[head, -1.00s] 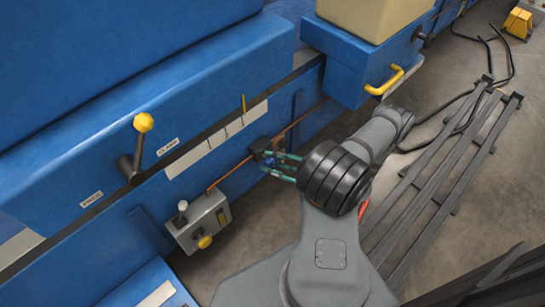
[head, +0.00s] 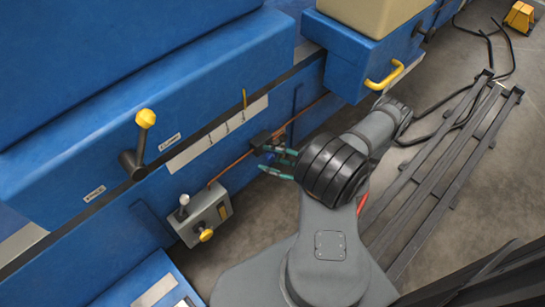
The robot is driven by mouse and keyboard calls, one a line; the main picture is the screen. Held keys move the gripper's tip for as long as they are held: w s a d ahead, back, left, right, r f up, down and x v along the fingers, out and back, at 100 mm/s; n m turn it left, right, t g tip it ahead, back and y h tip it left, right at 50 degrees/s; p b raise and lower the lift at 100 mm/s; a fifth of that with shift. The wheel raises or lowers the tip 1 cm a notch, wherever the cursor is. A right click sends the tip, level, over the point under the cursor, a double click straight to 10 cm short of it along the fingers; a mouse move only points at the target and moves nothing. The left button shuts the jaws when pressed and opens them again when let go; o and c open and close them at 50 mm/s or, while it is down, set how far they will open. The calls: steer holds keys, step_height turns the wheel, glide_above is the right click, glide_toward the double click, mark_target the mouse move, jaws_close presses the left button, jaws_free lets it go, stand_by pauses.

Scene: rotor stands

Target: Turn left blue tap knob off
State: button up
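My gripper (head: 267,160) has teal fingers and is beside the blue machine's side panel, at the thin copper-coloured pipe (head: 233,170). Its fingers are spread with a gap between them, and I see nothing held. A dark block (head: 262,138) on the pipe is just above and left of the fingertips. No blue tap knob can be made out clearly; the fingers and the dark wrist cover part of that spot. Whether the fingers touch anything is too small to tell.
A grey control box (head: 202,218) with a white-tipped lever and a yellow knob is left of my gripper. A yellow-knobbed lever (head: 144,118) and a yellow handle (head: 384,76) stick out from the machine. Dark metal rails (head: 440,180) lie on the floor at right.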

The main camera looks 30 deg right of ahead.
steer(key=shift+o, duration=0.2)
steer(key=shift+d+r, duration=0.1)
steer(key=shift+d, duration=0.1)
steer(key=shift+s+d, duration=0.2)
steer(key=v, duration=1.1)
steer(key=shift+s, duration=0.2)
steer(key=shift+a, duration=0.1)
steer(key=x, duration=1.2)
steer(key=shift+w+r, duration=0.1)
steer(key=shift+d, duration=0.25)
